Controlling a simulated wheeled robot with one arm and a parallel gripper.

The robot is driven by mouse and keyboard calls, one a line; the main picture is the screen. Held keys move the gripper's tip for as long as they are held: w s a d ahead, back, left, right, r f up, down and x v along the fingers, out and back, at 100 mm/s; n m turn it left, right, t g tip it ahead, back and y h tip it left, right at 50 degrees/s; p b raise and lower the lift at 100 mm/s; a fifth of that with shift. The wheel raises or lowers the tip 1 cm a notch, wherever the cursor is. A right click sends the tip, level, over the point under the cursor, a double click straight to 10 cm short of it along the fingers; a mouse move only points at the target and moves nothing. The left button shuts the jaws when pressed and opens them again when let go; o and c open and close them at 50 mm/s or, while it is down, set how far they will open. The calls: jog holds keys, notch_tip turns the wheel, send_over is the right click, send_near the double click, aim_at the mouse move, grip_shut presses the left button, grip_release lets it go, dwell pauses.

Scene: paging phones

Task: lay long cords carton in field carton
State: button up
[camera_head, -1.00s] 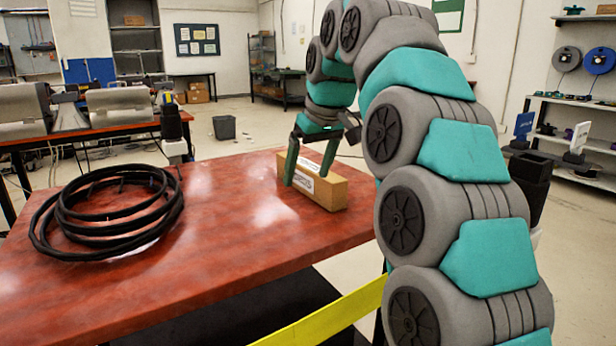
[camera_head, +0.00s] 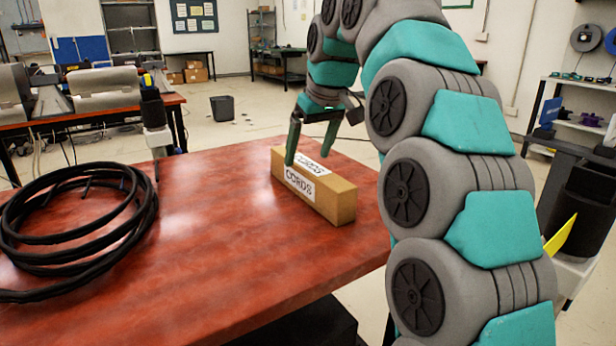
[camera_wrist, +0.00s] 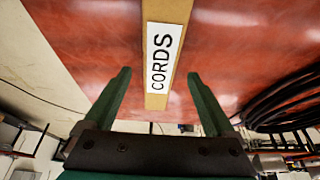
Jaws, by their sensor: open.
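The long cords carton (camera_head: 325,201) is a long brown box with white "CORDS" labels on its side and top. It lies on the red table near the table's right edge. In the wrist view the cords carton (camera_wrist: 167,44) runs up the middle of the picture. My gripper (camera_head: 308,160) is open at the carton's far end, with its fingers pointing down. In the wrist view my gripper (camera_wrist: 160,77) has one finger on each side of the carton's line, both apart from it. I see no field carton in these frames.
The red table (camera_head: 215,215) is bare between the carton and a black cable coil (camera_head: 75,225) at its left. A dark bin (camera_head: 222,108) stands on the floor behind. Another table with grey machines (camera_head: 100,88) stands at the back left.

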aim_at(305, 176)
jog(key=shift+s+d+x, duration=0.15)
jog(key=shift+x, duration=1.6)
jog(key=shift+s+d+x, duration=0.1)
jog(key=shift+s+x, duration=0.05)
jog(key=shift+x, duration=1.55)
jog(key=shift+f, duration=0.15)
grip_shut()
